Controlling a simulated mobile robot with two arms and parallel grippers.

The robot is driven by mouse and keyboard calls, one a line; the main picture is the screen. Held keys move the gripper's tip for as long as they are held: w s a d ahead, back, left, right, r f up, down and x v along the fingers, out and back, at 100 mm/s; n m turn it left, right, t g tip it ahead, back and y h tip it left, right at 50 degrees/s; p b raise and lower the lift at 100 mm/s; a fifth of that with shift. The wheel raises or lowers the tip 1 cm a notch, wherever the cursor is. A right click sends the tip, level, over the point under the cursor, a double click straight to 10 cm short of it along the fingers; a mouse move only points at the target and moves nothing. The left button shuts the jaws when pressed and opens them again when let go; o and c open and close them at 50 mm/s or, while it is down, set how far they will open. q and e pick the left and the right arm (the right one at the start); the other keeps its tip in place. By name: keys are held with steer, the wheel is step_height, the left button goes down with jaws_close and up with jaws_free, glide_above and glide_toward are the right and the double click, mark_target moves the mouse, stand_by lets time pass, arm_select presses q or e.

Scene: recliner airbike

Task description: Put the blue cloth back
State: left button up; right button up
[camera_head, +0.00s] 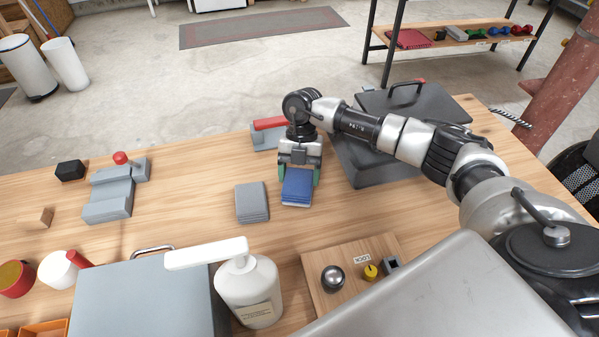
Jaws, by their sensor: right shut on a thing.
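The blue cloth (298,185) is a folded blue stack in the middle of the table. My right gripper (299,179) comes down over it from the far side, with its green-tipped fingers on either side, and is shut on it. Whether the cloth touches the table is hard to tell. A folded grey cloth stack (252,202) lies just left of it on the wood, apart from the gripper. My left gripper is not in view.
A black case (375,165) stands right of the gripper, under my right arm. A grey device with a red handle (268,132) sits behind. A white pump bottle (248,290), a grey box (140,295) and a wooden lock board (350,270) are nearer. Bare table (190,180) lies left.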

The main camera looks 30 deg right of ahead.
steer(key=o, duration=0.8)
steer(key=b+v, duration=0.1)
steer(key=v, duration=1.1)
steer(key=shift+r, duration=0.1)
